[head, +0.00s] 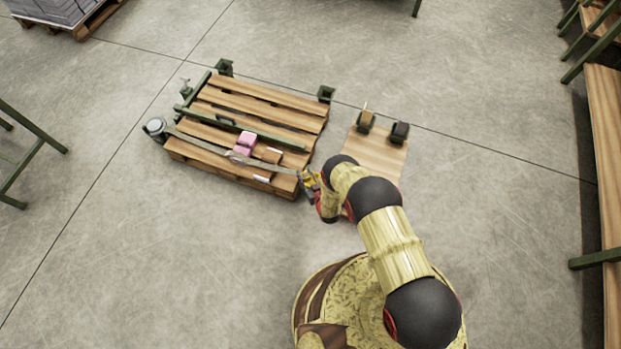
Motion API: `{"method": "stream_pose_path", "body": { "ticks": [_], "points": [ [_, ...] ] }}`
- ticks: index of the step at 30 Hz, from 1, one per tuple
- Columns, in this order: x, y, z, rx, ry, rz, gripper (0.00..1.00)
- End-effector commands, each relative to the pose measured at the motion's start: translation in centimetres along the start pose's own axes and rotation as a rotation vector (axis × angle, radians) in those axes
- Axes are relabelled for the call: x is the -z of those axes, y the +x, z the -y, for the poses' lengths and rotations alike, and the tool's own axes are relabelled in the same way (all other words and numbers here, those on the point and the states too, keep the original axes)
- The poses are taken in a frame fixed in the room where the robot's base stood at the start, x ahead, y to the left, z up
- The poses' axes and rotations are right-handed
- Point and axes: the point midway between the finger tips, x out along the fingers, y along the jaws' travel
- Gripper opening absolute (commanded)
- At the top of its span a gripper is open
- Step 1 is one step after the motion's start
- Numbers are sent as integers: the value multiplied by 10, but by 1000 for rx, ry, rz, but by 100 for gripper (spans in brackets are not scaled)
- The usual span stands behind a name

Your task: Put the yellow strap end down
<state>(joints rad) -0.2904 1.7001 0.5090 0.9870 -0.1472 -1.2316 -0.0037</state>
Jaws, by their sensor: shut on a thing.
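My gripper (308,188) is at the right front corner of a wooden pallet (225,162), low over its edge. It is shut on the yellow strap end (311,180), a small yellow piece partly hidden by the fingers. A grey strap (205,145) runs from a round reel (155,127) at the pallet's left corner, across the front boards, toward my gripper. Whether the strap end touches the pallet cannot be told.
Pink blocks (245,143) and a brown block (271,155) sit along the strap. A green bar (240,129) crosses the pallet. A wooden board (374,156) with two dark holders lies to the right. Benches stand at the right edge. Floor in front is clear.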

Motion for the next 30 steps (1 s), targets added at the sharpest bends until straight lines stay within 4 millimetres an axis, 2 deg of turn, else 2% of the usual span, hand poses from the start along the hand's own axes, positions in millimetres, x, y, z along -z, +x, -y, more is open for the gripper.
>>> {"method": "stream_pose_path", "body": {
  "ticks": [1, 3, 9, 17, 23, 30],
  "points": [
    [-12, 9, -8, -2, 1, -1, 1],
    [-21, 20, -16, -2, 1, -1, 1],
    [-35, 39, -31, 0, 0, -2, 1],
    [-45, 50, -42, -1, 0, -2, 1],
    [-72, 61, -41, 1, 0, 0, 1],
    [-71, 61, -41, 0, 0, -1, 1]
  ]
}}
